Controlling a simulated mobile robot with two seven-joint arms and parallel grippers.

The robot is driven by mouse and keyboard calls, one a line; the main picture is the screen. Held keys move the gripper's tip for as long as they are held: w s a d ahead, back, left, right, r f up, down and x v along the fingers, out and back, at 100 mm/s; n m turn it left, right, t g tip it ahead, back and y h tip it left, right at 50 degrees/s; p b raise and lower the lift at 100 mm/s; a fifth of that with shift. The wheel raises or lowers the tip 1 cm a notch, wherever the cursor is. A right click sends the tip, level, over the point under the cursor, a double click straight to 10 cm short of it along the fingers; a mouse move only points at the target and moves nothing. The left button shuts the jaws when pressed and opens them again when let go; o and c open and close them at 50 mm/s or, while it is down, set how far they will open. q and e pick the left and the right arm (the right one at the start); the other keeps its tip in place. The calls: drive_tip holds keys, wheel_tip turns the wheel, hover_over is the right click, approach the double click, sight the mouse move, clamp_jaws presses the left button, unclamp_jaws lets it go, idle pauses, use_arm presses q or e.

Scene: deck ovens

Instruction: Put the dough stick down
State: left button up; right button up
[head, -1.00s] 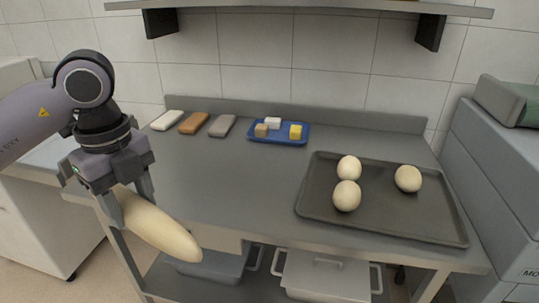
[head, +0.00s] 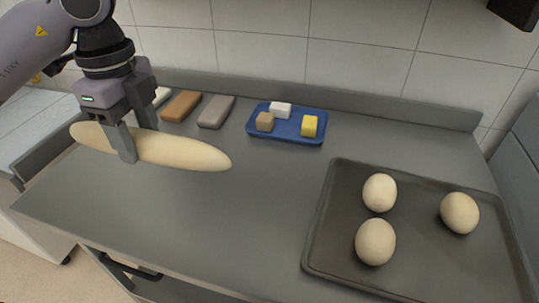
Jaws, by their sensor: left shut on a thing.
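The dough stick (head: 185,152) is a long, pale, tapered loaf shape on the left of the head view. My left gripper (head: 137,150) points down and is shut on the dough stick left of its middle. The stick lies roughly level across the picture, over the left part of the grey metal table (head: 215,215). I cannot tell for certain how high it is above the tabletop. My right gripper does not show.
A dark baking tray (head: 318,240) with three dough balls (head: 375,242) lies on the right. A blue tray (head: 283,137) with small blocks stands at the back. Brown (head: 182,105) and grey (head: 216,111) bars lie behind the stick. The table's middle is clear.

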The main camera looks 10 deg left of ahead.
use_arm(q)
drive_tip(key=shift+w, duration=0.1)
drive_tip(key=shift+f, duration=0.1)
drive_tip(key=b, duration=0.2)
hover_over(175, 225)
wheel_tip(175, 225, down, 9)
wheel_tip(175, 225, down, 5)
drive_tip(key=shift+a+f, duration=0.1)
wheel_tip(175, 225, down, 6)
drive_tip(key=shift+r+p, duration=0.25)
drive_tip(key=shift+p, duration=0.1)
